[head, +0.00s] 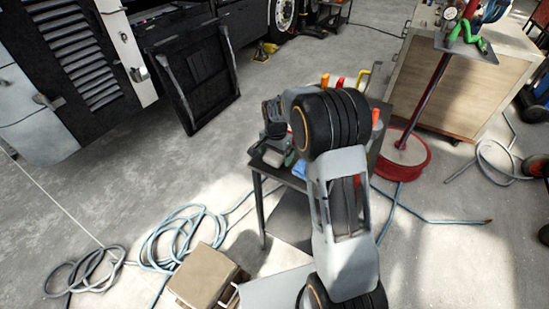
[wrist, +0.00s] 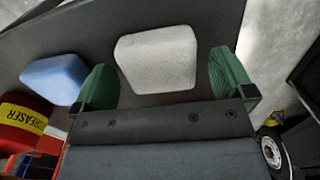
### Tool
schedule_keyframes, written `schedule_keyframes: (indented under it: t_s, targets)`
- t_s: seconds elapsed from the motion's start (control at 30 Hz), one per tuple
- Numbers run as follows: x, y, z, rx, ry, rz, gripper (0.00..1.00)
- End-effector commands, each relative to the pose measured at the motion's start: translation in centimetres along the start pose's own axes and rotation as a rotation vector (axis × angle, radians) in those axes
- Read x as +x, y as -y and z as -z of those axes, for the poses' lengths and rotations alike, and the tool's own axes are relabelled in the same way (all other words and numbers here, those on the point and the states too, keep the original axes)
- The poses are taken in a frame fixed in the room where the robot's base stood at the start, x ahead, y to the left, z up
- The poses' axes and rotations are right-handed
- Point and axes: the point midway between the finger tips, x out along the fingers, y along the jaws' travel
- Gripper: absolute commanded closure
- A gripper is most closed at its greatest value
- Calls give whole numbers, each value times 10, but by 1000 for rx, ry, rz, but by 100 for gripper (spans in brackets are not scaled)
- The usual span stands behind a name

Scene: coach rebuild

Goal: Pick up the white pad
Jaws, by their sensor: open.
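The white pad (wrist: 157,58) lies on a dark tabletop (wrist: 90,35) in the wrist view. It has a rounded, slightly tapered block shape. My gripper (wrist: 168,88) is open, with one green fingertip on each side of the pad. A small gap shows at the left finger and a wider one at the right, so the jaws are not closed on it. The pad's near edge lies close to the gripper body. In the head view my arm covers much of the small table (head: 258,172), and I cannot make out the pad or the fingers clearly.
A blue pad (wrist: 55,77) lies just left of the left finger. A red container labelled degreaser (wrist: 22,118) stands at the lower left.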

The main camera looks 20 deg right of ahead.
Motion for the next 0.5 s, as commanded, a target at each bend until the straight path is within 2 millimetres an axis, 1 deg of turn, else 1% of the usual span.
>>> schedule_keyframes:
  t_s: [0.07,0.27,0.37,0.5]
  targets:
    - [3,0,0,0,0,0,0]
    - [3,0,0,0,-1,1,0]
    - [3,0,0,0,-1,1,8]
    - [3,0,0,0,-1,1,21]
